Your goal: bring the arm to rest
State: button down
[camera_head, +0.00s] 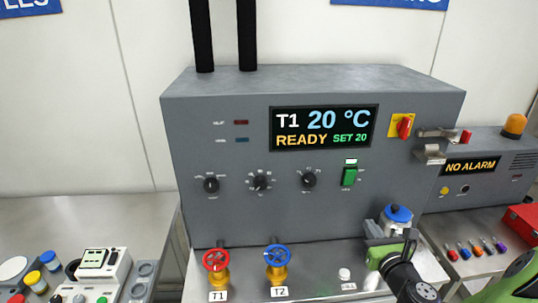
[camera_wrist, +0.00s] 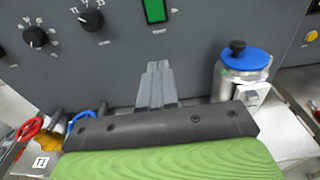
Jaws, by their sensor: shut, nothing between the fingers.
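My gripper (camera_wrist: 156,84) is shut and empty in the wrist view, its grey fingers together in front of the grey cabinet's face. In the head view my arm, with green and black parts, comes in from the lower right, and my gripper (camera_head: 374,232) is by the cabinet's lower right. A metal vessel with a blue lid (camera_head: 397,215) stands close to it; in the wrist view the vessel (camera_wrist: 240,72) is right of the fingers and apart from them. The arm partly hides the vessel in the head view.
The grey cabinet (camera_head: 230,135) has a display reading T1 20 °C READY, SET 20. A red valve (camera_head: 216,260) and a blue valve (camera_head: 278,256) stand in front. A NO ALARM box (camera_head: 471,166) is at right. Small tools lie on the right bench, instruments on the left.

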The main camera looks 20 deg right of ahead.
jog(key=w+a+n+g+y, duration=0.1)
jog(key=a+n+g+y, duration=0.75)
jog(key=a+n, duration=1.7)
jog(key=s+a+r+n+g+h, duration=0.1)
jog(key=s+r+n+h, duration=0.1)
jog(key=s+n, duration=0.5)
jog(key=s+a+r+n+g+h, duration=0.1)
jog(key=s+r+n, duration=0.3)
jog(key=s, duration=0.6)
jog(key=n+h, duration=0.1)
jog(key=n, duration=0.1)
jog(key=shift+s+a+r+n, duration=0.2)
jog(key=shift+s+n, duration=0.05)
jog(key=shift+n, duration=0.1)
